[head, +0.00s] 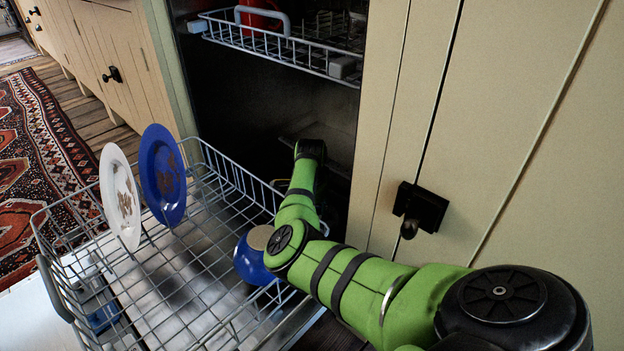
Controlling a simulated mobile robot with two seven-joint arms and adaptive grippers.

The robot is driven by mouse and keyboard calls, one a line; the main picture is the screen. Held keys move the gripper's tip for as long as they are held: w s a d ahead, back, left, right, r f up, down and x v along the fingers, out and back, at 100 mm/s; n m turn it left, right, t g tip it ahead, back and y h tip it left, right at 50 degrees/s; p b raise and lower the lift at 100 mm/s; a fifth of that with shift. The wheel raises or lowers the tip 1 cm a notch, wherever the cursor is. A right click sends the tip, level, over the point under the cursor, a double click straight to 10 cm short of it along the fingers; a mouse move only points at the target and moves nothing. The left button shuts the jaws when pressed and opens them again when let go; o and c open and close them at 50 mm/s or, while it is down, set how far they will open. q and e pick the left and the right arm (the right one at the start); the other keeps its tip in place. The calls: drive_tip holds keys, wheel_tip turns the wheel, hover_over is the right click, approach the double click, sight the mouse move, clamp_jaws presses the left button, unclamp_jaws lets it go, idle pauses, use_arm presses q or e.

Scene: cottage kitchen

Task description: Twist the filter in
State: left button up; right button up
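The filter cannot be seen; the dishwasher's floor is dark and partly hidden behind my arm and the lower rack. My green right arm comes in from the lower right and reaches into the dark dishwasher tub (240,85). Its far end is in the shadowed opening, and the gripper's fingers cannot be made out there. My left gripper is out of the frame.
The lower rack (200,300) is pulled out, holding a white plate (119,198), a blue plate (162,176) and a blue bowl (254,262) beside my arm. The upper rack (290,50) holds a red item (262,14). Cabinet doors (520,150) with a black latch (420,207) stand right.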

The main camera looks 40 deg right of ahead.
drive_tip(key=shift+r, duration=0.1)
clamp_jaws()
drive_tip(key=shift+a+m, duration=0.1)
drive_tip(key=shift+m, duration=0.7)
drive_tip(key=shift+a+m+g, duration=0.1)
drive_tip(key=shift+m+g, duration=0.2)
drive_tip(key=shift+m, duration=0.7)
